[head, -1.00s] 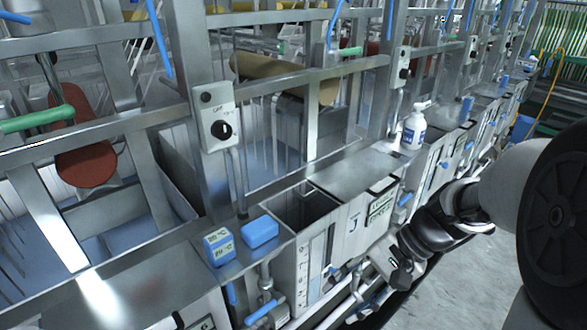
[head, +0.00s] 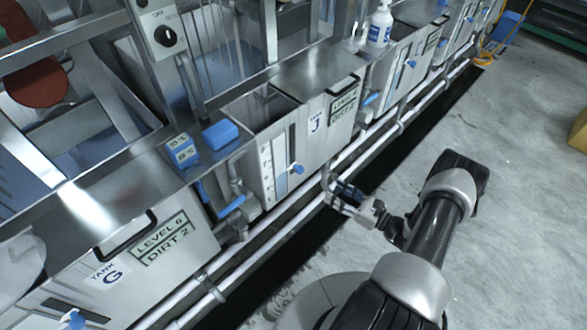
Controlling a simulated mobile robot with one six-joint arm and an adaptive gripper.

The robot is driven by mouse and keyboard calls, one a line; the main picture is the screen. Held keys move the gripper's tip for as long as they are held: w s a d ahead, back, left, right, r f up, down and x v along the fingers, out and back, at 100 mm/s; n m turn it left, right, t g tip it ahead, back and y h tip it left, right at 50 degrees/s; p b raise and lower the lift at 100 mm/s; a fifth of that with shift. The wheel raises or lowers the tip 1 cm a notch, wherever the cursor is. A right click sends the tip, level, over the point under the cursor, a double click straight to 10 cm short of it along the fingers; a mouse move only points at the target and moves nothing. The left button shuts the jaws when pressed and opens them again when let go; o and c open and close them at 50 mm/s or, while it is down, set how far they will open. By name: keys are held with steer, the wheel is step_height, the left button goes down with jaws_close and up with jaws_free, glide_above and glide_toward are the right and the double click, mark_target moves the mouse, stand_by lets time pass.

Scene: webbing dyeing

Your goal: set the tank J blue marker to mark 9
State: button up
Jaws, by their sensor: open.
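Tank J (head: 313,150) is a grey metal box in the head view, labelled "J", with a sign reading "LEVEL 4, DIRT 2". On its front left is a white scale strip (head: 267,175) beside a dark vertical slot. The blue marker (head: 297,169) sticks out at the slot, in the lower half of the scale. The scale figures are too small to read surely. My gripper (head: 333,190) is open, to the right of and slightly below the marker in the picture, apart from it. Nothing shows between its fingers.
Silver pipes (head: 255,246) run along the tank fronts, close to my gripper. Tank G (head: 95,290) stands at lower left. Blue blocks (head: 220,135) and a white bottle (head: 380,25) stand on the ledge.

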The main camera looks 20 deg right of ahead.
mark_target(302, 172)
steer(key=shift+m+t+h, duration=0.4)
steer(key=shift+m+h, duration=0.1)
steer(key=shift+m, duration=0.2)
steer(key=b+x, duration=0.1)
steer(key=x, duration=0.4)
steer(key=f+b+x, duration=0.1)
steer(key=x, duration=0.5)
steer(key=f+b+x, duration=0.1)
steer(key=x, duration=0.4)
steer(key=shift+w+a, duration=0.1)
steer(key=shift+w, duration=0.2)
steer(key=shift+c, duration=0.3)
jaws_close()
